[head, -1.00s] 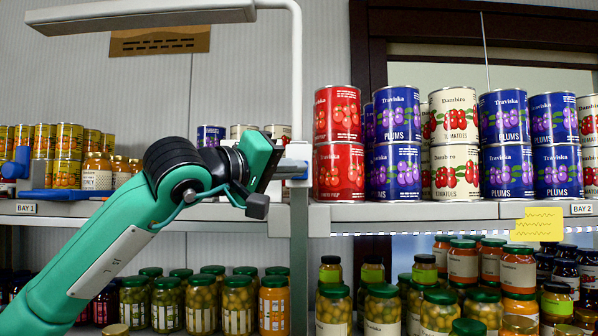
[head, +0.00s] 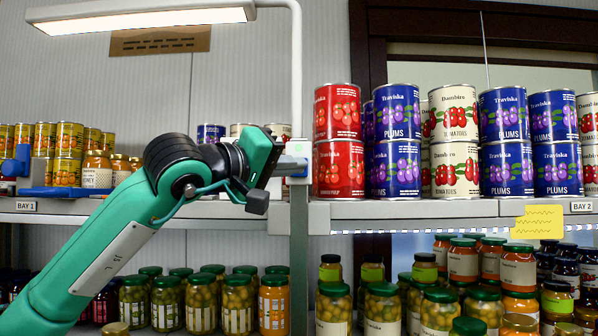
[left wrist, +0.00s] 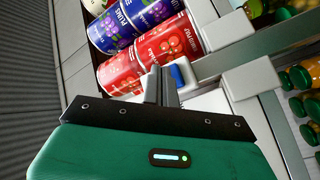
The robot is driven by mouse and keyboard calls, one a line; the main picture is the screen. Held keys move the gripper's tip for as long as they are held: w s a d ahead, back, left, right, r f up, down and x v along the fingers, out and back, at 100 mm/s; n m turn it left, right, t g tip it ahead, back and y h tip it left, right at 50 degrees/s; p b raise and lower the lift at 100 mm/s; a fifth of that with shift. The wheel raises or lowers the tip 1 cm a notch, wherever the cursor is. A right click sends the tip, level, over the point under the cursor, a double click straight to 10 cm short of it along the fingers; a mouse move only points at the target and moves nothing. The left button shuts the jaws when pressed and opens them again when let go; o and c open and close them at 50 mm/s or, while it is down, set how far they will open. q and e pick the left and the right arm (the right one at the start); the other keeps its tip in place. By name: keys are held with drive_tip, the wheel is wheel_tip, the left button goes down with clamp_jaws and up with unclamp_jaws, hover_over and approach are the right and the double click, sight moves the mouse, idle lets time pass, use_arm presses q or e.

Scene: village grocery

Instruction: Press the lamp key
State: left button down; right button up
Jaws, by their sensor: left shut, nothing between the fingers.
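The lamp (head: 150,16) on its post hangs over the left bay, and its underside glows. A pale box (head: 298,149) on the post shows a small green mark. My left gripper (head: 287,168) is shut and empty, its tips at this box. In the left wrist view the shut fingers (left wrist: 160,75) reach a blue key (left wrist: 178,74) on the box. I cannot tell whether the fingertips touch the key, since they partly cover it. My right gripper is not in view.
Red tins (head: 338,140) stand just right of the post, with plum and tomato tins further right. Jars of olives (head: 200,305) stand on the lower shelf. A yellow note (head: 538,224) hangs on the shelf edge.

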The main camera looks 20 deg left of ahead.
use_arm(q)
drive_tip(key=s+d+b, duration=0.1)
drive_tip(key=s+b, duration=0.1)
drive_tip(key=s, duration=0.3)
drive_tip(key=shift+s+d+b, duration=0.3)
drive_tip(key=shift+s, duration=0.1)
idle(0.4)
